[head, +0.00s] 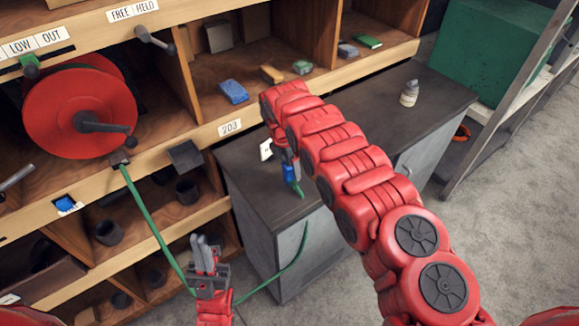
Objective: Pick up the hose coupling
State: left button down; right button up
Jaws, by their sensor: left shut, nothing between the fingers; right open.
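The hose coupling (290,171) is a small blue piece with a green end, at the top of the dark-topped cabinet. My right gripper (282,156) is open, pointing down right at the coupling. My own red arm partly hides the gripper and coupling, so I cannot tell whether the fingers touch it. My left gripper (203,256) is shut and empty, pointing up in front of the shelving at the lower middle. The green hose (144,213) drops from the red reel (80,108), passes behind my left gripper and rises along the cabinet front towards the coupling.
The grey cabinet (440,99) carries a small bottle (409,93) at its far right and a small white item (266,150) near the coupling. Wooden shelving (215,118) stands at the left and back. A green case (493,50) sits on a rack at right.

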jog(key=shift+d+f, duration=0.1)
jog(key=shift+f, duration=0.4)
jog(key=shift+c, duration=0.3)
grip_shut()
jog(key=shift+r, duration=0.2)
